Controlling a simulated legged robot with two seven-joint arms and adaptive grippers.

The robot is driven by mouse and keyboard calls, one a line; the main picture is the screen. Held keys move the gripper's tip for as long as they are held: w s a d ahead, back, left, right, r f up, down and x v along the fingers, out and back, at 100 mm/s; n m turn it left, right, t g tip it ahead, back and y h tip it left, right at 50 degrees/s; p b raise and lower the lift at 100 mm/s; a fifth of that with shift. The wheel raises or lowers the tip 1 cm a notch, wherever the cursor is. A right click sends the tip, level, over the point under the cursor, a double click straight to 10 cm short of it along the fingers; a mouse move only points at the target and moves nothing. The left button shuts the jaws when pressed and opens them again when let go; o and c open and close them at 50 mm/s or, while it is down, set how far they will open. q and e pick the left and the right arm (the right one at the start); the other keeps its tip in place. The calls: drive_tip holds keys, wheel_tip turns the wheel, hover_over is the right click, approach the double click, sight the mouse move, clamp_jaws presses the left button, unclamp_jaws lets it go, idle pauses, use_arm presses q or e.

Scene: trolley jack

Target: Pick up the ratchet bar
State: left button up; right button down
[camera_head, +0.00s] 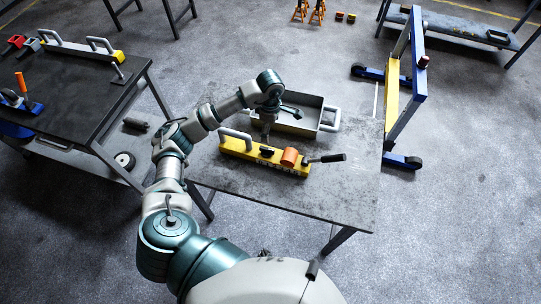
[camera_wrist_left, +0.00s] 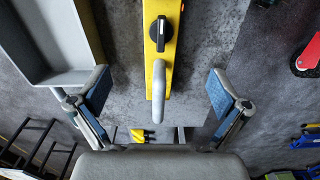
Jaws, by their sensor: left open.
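The ratchet bar (camera_head: 262,157) appears to be the long yellow bar lying on the near table. It has a pale grey handle at its left end, a black knob, an orange cylinder and a black-gripped lever at its right end. In the left wrist view the yellow bar (camera_wrist_left: 151,42) runs down from the top edge, with its grey handle in the middle. My left gripper (camera_head: 267,128) is over the table beside the bar, its fingers partly hidden by the wrist. In the wrist view the open gripper (camera_wrist_left: 158,92) has one finger either side of the handle, clear of it.
A grey tray (camera_head: 318,105) with a side handle stands just behind the bar. The table's front part (camera_head: 320,200) is bare. A dark workbench (camera_head: 75,80) with tools stands at left. A blue and yellow frame (camera_head: 405,90) on wheels stands beyond the table's right edge.

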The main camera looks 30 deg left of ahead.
use_arm(q)
hover_over(269, 149)
wheel_tip(269, 149, down, 6)
drive_tip(key=shift+f+p, duration=0.15)
drive_tip(key=shift+p, duration=0.25)
drive_tip(key=f, duration=0.4)
drive_tip(key=shift+a+f+p, duration=0.3)
drive_tip(key=shift+w+f, duration=0.1)
drive_tip(key=shift+f, duration=0.15)
drive_tip(key=shift+d+f, duration=0.15)
drive_tip(key=shift+f, duration=0.1)
drive_tip(key=f, duration=0.3)
drive_tip(key=f+p, duration=0.1)
drive_tip(key=shift+d+f, duration=0.2)
drive_tip(key=shift+d, duration=0.15)
drive_tip(key=shift+a+f, duration=0.1)
drive_tip(key=shift+f, duration=0.1)
drive_tip(key=shift+a, duration=0.2)
drive_tip(key=c, duration=1.6)
drive_tip(key=shift+d, duration=0.1)
drive_tip(key=shift+c, duration=1.3)
use_arm(e)
drive_tip(key=r, duration=0.1)
drive_tip(key=a+r, duration=0.1)
drive_tip(key=r, duration=0.1)
drive_tip(key=shift+a, duration=0.1)
